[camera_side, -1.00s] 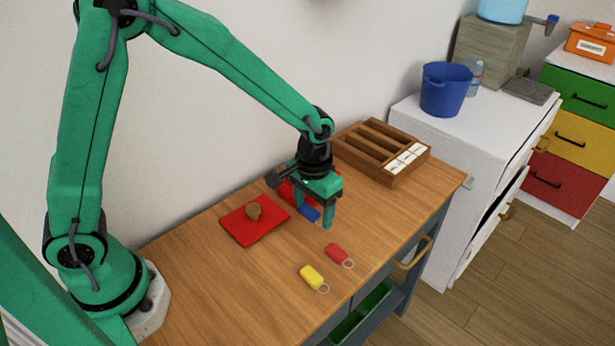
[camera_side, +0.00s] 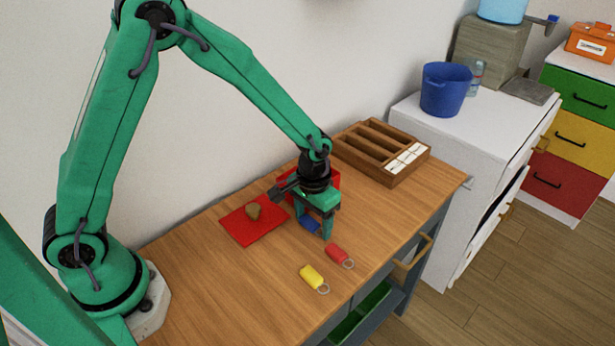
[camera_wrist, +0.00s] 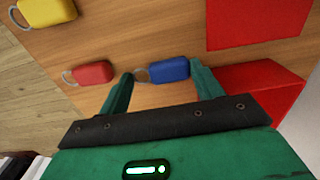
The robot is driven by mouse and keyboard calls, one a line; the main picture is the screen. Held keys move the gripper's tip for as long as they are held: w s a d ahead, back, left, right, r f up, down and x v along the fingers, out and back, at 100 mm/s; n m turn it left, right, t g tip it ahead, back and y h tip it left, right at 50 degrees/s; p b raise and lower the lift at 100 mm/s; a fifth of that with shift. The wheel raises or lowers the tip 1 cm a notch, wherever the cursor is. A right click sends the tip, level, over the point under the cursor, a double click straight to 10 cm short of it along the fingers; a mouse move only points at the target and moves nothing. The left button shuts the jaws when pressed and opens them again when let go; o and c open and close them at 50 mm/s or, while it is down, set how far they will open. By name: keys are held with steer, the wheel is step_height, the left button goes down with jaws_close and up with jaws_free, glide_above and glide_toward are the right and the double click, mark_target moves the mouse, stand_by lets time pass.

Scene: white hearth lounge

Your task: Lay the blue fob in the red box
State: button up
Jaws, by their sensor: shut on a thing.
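The blue fob (camera_side: 309,225) is between the fingers of my gripper (camera_side: 314,227). In the wrist view the fob (camera_wrist: 170,69) lies crosswise between the two green fingers of my gripper (camera_wrist: 160,72), its metal ring towards the left finger. My gripper is shut on it, low over the wooden table; I cannot tell whether the fob touches the tabletop. The red box (camera_side: 334,180) stands just behind my gripper, which partly hides it. In the wrist view the box (camera_wrist: 268,88) is right of the right finger. Its inside is hidden.
A flat red panel (camera_side: 246,228) with a brown knob (camera_side: 254,212) lies left of my gripper. A red fob (camera_side: 336,253) and a yellow fob (camera_side: 311,274) lie nearer the table's front. A wooden compartment tray (camera_side: 372,163) stands at the back right.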

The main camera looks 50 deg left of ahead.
mark_target(313, 223)
steer(key=shift+f, duration=0.15)
steer(key=o, duration=1)
steer(key=shift+c, duration=0.2)
steer(key=shift+r, duration=0.2)
step_height(313, 223, up, 12)
stand_by(0.4)
